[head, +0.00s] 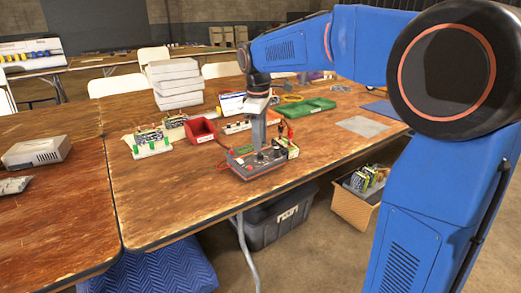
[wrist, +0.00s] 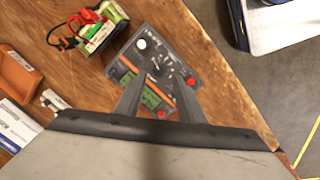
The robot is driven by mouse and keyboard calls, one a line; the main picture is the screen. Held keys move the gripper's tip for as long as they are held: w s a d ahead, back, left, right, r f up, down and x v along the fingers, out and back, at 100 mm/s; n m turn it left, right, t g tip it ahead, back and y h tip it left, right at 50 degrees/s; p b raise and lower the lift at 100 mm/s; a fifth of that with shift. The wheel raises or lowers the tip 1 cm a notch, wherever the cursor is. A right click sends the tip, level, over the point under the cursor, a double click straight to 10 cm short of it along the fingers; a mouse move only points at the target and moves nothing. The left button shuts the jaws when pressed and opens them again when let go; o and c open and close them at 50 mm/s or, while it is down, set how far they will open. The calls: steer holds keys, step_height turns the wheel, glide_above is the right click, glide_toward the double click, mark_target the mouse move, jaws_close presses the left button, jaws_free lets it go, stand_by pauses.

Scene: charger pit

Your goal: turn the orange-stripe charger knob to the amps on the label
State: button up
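The dark grey charger (head: 243,170) lies on the wooden table below my gripper (head: 259,146). In the wrist view the charger (wrist: 152,58) shows a dial with a dark knob (wrist: 167,69), a white round knob (wrist: 141,43), red knobs (wrist: 191,81), green panels and orange marks. The dial print is too small to read, and I cannot make out an amps label. My gripper (wrist: 159,84) points down at the charger, its two fingers apart with nothing between them. The fingers cover part of the charger's near side. I cannot tell whether they touch it.
A battery with red and black clips (wrist: 103,34) stands beside the charger. The table's front edge (head: 215,210) is close to the charger.

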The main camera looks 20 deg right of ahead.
mark_target(261, 154)
steer(key=shift+w+d+f, duration=0.1)
steer(key=shift+f, duration=1.05)
steer(key=shift+w+d+f, duration=0.1)
steer(key=shift+f, duration=1)
jaws_close()
